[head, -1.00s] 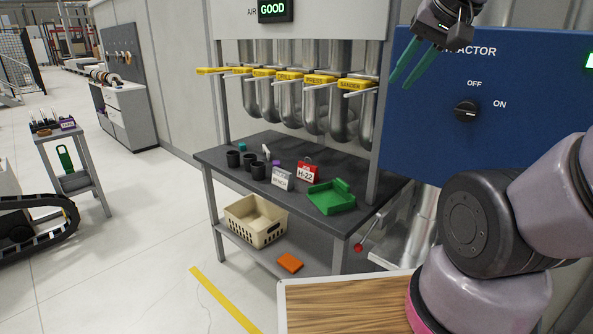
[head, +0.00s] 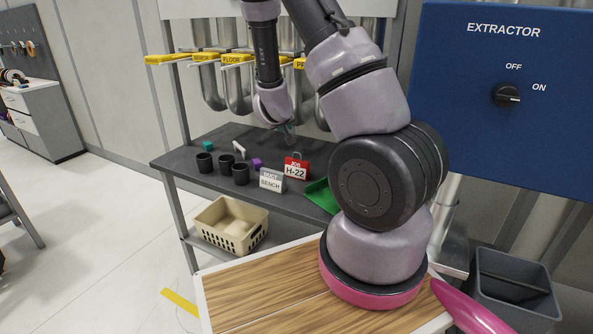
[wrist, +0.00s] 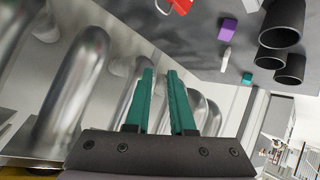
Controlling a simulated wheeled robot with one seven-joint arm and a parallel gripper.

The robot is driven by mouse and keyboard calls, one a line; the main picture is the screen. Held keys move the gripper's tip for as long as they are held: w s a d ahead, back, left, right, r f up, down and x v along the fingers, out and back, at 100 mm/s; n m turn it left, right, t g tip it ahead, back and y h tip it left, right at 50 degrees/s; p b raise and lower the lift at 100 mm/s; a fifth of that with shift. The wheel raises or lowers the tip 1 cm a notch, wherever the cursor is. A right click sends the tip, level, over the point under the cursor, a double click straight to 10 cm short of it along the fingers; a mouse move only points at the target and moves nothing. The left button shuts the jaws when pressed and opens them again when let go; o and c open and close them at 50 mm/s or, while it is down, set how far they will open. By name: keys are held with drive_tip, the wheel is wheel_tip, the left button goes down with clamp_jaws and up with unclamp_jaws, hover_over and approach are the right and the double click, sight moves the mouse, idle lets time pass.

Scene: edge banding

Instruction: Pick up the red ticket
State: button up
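The red ticket (head: 297,168), marked H-22, stands upright on the dark bench in the head view, right of the grey BENCH tag (head: 271,180). In the wrist view a red piece (wrist: 181,5) shows cut off at the top edge. My gripper (wrist: 160,72) is open and empty, its two teal fingers apart.
Black cups (head: 241,174), a purple block (head: 257,163) and a teal block (head: 208,146) stand on the bench. A green tray (head: 320,194) is partly hidden by my arm. Metal pipes (wrist: 76,75) with yellow-tagged handles rise behind the bench, close to my gripper.

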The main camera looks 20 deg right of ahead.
sight(297, 164)
drive_tip(key=s+d+f+n+t+h, duration=0.1)
drive_tip(key=d+f+n+t, duration=0.1)
drive_tip(key=f+n+t, duration=0.35)
drive_tip(key=s+d+f+n+t+h, duration=0.1)
drive_tip(key=d+f+n+t, duration=0.1)
drive_tip(key=f+n, duration=0.65)
drive_tip(key=x, duration=1.1)
drive_tip(key=shift+a+f+n, duration=0.15)
drive_tip(key=shift+n, duration=0.25)
drive_tip(key=shift+w+g, duration=0.1)
drive_tip(key=shift+g, duration=0.15)
drive_tip(key=shift+c, duration=0.4)
clamp_jaws()
